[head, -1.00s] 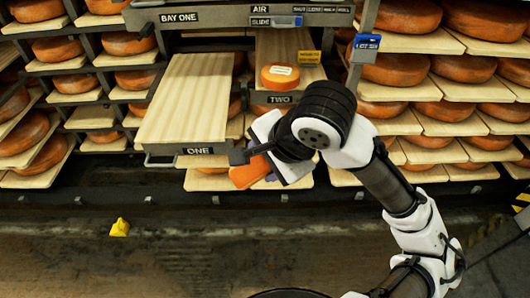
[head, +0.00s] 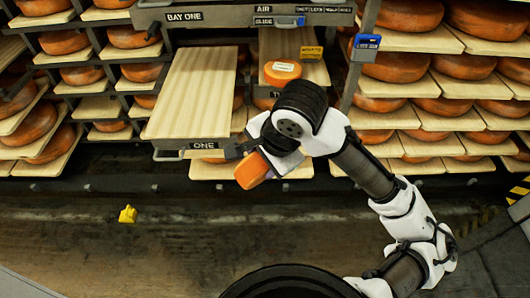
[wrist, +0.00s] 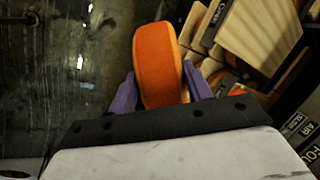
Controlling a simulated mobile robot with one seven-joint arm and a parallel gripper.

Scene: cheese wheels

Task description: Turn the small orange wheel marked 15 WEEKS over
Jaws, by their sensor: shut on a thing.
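My gripper (wrist: 160,84), with purple fingers, is shut on a small orange wheel (wrist: 158,55). The fingers press on its two sides. In the head view the held wheel (head: 251,171) hangs tilted in the air in front of the shelf, below the end of board ONE (head: 195,95). No label shows on the faces of it that I can see, so its marking cannot be read. A second small orange wheel (head: 282,75) lies flat on board TWO (head: 285,45) with a pale label on top, too small to read.
Boards ONE and TWO stick out from the rack under the BAY ONE bar (head: 225,16). Large orange wheels fill the shelves on both sides. Board ONE is bare. A small yellow object (head: 128,214) lies on the otherwise open floor.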

